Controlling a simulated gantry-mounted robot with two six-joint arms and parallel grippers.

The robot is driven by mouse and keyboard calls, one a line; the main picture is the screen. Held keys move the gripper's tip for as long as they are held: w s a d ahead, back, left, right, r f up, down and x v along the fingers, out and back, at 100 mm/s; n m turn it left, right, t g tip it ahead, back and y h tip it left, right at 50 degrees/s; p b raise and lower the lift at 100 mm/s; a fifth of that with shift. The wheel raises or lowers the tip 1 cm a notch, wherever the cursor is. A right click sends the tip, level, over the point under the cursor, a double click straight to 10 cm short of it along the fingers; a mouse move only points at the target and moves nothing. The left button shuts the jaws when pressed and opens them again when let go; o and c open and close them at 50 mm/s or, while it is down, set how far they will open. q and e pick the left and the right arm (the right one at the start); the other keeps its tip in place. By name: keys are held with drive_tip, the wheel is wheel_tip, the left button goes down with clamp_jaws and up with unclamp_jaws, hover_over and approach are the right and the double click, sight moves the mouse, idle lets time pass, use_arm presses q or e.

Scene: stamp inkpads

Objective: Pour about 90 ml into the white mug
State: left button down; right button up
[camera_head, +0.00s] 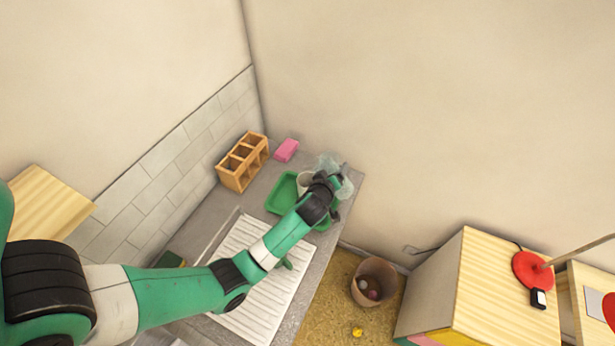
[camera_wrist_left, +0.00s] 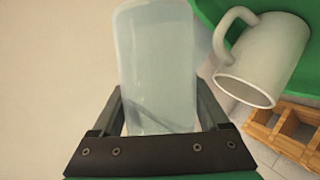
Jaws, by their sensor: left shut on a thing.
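My left gripper (camera_head: 322,190) is at the far end of the counter, over the right part of the green tray. In the left wrist view its jaws (camera_wrist_left: 160,102) are shut on a clear vessel (camera_wrist_left: 158,60) with pale, see-through contents. In the head view the clear vessel (camera_head: 328,163) shows behind and beside the gripper. The white mug (camera_wrist_left: 265,58) is beside the vessel, apart from it in that picture, with its handle towards the vessel. In the head view the mug (camera_head: 304,181) is partly hidden by my gripper. I cannot see inside the mug. My right gripper is not in view.
The green tray (camera_head: 281,196) lies under the mug. A wooden compartment box (camera_head: 240,163) and a pink block (camera_head: 286,150) stand behind it. A ribbed white drainboard (camera_head: 243,312) lies nearer. A bin (camera_head: 361,291) stands on the floor right of the counter's edge.

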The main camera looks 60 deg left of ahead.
use_arm(q)
drive_tip(key=shift+r+n+p, duration=0.3)
drive_tip(key=shift+w+d+f+n+t+h, duration=0.1)
drive_tip(key=shift+f+n+t+h, duration=0.3)
drive_tip(key=shift+n+t, duration=0.15)
drive_tip(key=shift+r, duration=0.15)
drive_tip(key=shift+r, duration=0.1)
drive_tip(key=shift+n, duration=0.25)
drive_tip(key=shift+s+a+r+n+t+h+p, duration=0.3)
drive_tip(key=shift+a+t+h+p, duration=0.05)
drive_tip(key=shift+h+p, duration=0.1)
idle(0.8)
idle(0.3)
drive_tip(key=shift+w+d+f, duration=0.1)
drive_tip(key=shift+w+d, duration=0.05)
drive_tip(key=shift+d, duration=0.05)
